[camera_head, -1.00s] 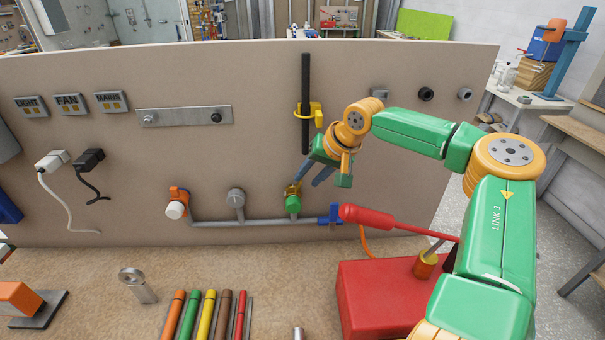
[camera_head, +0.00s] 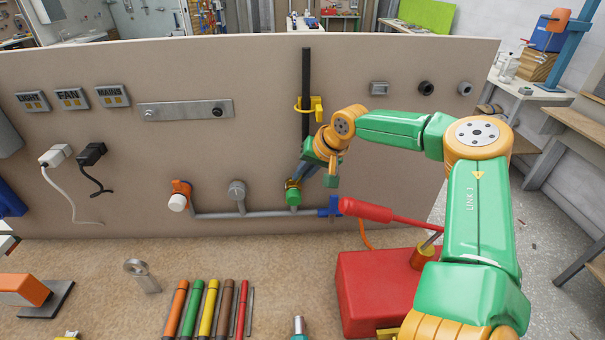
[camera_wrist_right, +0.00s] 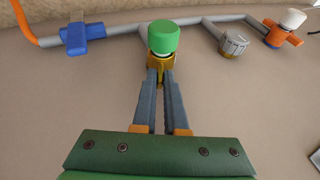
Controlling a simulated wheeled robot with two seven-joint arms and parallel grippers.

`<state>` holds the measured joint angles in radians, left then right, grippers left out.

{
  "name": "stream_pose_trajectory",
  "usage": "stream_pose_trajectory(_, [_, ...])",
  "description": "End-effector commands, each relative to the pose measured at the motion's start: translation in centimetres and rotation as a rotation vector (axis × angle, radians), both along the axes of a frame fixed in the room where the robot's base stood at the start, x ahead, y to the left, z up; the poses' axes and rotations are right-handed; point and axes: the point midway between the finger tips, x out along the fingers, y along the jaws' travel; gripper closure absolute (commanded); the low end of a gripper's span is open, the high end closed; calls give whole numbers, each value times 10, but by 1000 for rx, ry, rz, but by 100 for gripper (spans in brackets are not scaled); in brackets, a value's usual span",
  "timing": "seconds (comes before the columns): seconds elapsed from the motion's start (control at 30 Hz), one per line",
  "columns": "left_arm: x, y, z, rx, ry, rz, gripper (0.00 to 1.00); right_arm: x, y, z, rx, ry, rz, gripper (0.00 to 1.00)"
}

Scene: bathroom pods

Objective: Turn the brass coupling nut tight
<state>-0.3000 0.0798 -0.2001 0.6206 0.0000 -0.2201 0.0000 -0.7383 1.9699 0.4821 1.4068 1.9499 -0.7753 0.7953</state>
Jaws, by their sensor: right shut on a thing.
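The brass coupling nut (camera_head: 292,184) sits on the pipe run on the upright panel, at the green cap or fitting (camera_head: 293,198). In the right wrist view the nut (camera_wrist_right: 160,66) lies between my fingertips, just beside the green cap (camera_wrist_right: 164,38). My right gripper (camera_head: 294,180) reaches down to it from the upper right, and its two grey fingers (camera_wrist_right: 160,85) are shut on the nut. The fingers hide part of the nut. My left gripper is not in view.
A blue valve (camera_head: 331,206) is right of the nut; a grey knob (camera_head: 237,190) and an orange valve (camera_head: 181,194) are left. A black rail with a yellow clamp (camera_head: 314,106) stands above.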

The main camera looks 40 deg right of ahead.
Motion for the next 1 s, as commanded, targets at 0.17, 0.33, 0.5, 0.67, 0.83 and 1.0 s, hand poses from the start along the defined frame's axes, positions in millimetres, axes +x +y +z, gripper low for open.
stream_pose_trajectory(0.17, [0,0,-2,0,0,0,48,-1,-1,-1,9,-7,-2,100])
stream_pose_trajectory(0.33, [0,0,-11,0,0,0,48,-2,-3,-4,56,-47,-2,100])
stream_pose_trajectory(0.5, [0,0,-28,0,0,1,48,-6,-7,-10,144,-123,-3,100])
stream_pose_trajectory(0.67, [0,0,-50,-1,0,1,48,-9,-12,-16,237,-202,-4,100])
stream_pose_trajectory(0.83, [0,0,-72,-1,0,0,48,-12,-16,-20,328,-280,-3,100])
stream_pose_trajectory(1.0, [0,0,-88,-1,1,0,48,-14,-18,-23,398,-341,-2,100])
